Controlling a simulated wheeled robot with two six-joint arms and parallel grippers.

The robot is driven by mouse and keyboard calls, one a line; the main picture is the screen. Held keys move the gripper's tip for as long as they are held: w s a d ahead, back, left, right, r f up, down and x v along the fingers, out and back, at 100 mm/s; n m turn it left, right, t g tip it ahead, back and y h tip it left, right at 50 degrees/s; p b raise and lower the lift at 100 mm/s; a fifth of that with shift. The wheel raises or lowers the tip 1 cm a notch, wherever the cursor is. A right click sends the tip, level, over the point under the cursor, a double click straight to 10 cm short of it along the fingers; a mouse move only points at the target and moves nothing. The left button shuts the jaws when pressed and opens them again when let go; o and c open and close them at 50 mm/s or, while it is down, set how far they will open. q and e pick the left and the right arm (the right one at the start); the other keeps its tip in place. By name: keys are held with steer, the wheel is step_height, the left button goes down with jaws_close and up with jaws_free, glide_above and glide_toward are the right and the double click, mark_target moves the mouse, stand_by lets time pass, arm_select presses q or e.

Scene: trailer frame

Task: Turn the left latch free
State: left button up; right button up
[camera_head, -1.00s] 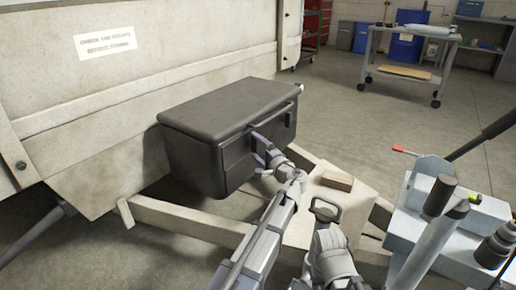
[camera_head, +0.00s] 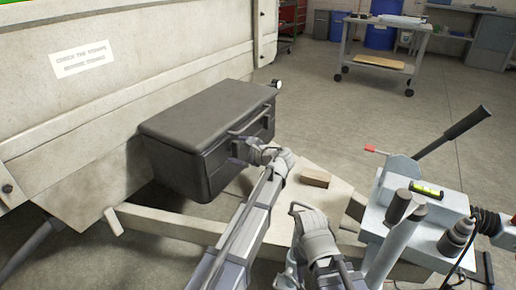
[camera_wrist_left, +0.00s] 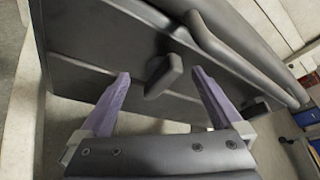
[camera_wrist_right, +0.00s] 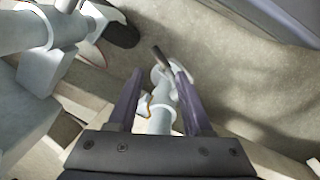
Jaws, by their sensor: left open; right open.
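The dark grey box (camera_head: 195,145) on the trailer frame has a bar handle (camera_head: 250,118) on its front, which also shows in the left wrist view (camera_wrist_left: 220,45). In that view a small dark latch (camera_wrist_left: 163,76) stands out from the box front, tilted. My left gripper (camera_wrist_left: 161,73) is open, with one purple finger on each side of the latch and gaps visible on both sides. In the head view my left gripper (camera_head: 243,149) is close to the box front below the handle. My right gripper (camera_wrist_right: 158,72) is open over a pale metal fitting with a short dark bar; contact cannot be told.
A wooden block (camera_head: 316,178) lies on the trailer's front plate, right of the left gripper. The pale blue hitch assembly (camera_head: 425,225) with a black lever (camera_head: 465,125) stands at the right. Open floor lies behind, up to a cart (camera_head: 385,45).

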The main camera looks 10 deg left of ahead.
arm_select(q)
steer(key=s+d+r+m+g+p, duration=0.2)
steer(key=d+r+m+g+p, duration=0.1)
steer(key=d+r+m+p, duration=0.25)
steer(key=s+d+r+n+g+h+p, duration=0.2)
steer(key=s+r+n+p, duration=0.3)
steer(key=s+p, duration=0.6)
steer(key=s+d+r+n+g+h+p, duration=0.1)
steer(key=s+d+r+n+h+p, duration=0.3)
steer(key=s+n+p, duration=0.4)
steer(key=s+r+h+p, duration=0.1)
steer(key=s+r+p, duration=0.1)
steer(key=p, duration=0.3)
steer(key=shift+s+d+r+n+g, duration=0.15)
steer(key=shift+s+d+n+g, duration=0.2)
steer(key=shift+s, duration=0.45)
steer(key=shift+a, duration=0.1)
